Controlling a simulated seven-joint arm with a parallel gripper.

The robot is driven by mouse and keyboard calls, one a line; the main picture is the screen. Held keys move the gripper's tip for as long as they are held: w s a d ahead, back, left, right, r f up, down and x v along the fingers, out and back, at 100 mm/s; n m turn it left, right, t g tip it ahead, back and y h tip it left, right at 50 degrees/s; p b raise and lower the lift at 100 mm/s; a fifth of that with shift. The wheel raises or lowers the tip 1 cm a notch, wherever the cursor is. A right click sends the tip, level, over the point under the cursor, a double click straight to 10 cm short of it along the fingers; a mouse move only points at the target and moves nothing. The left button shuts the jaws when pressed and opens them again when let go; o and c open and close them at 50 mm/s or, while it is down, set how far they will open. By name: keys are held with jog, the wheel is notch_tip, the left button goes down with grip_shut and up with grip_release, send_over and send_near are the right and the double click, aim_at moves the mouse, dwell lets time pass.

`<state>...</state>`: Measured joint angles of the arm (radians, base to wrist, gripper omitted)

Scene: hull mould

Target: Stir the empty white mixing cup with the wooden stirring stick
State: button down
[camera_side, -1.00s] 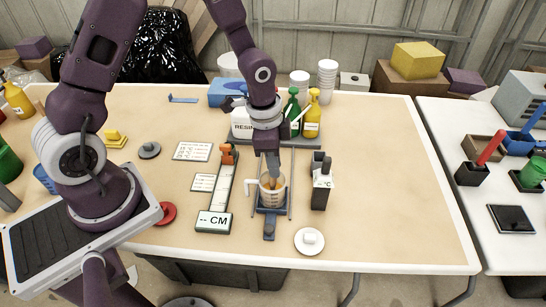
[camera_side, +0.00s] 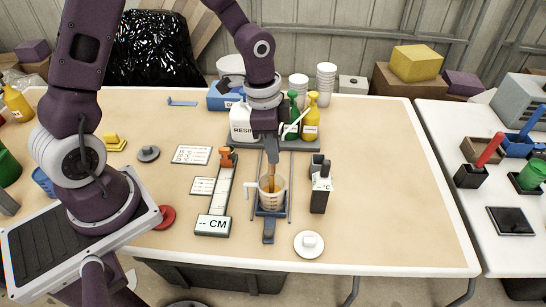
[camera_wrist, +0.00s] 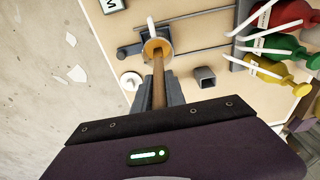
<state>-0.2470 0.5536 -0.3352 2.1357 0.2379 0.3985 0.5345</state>
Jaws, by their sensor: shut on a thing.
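The mixing cup (camera_side: 272,201), whitish and see-through with a side handle, stands on a blue stand (camera_side: 268,231) in the side view. Amber colour shows inside it, also in the wrist view, where I look into the cup (camera_wrist: 148,43) from above. My gripper (camera_side: 271,160) is above the cup, shut on the wooden stick (camera_side: 270,180). The stick (camera_wrist: 158,82) points down from the gripper (camera_wrist: 160,98), its lower end inside the cup. The exact depth of its tip is hidden.
Two rails flank the cup stand. Green and yellow bottles (camera_side: 311,118) stand behind. The table's right side is clear.

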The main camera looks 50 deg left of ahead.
jog(key=shift+r, duration=3.25)
jog(key=shift+r, duration=1.5)
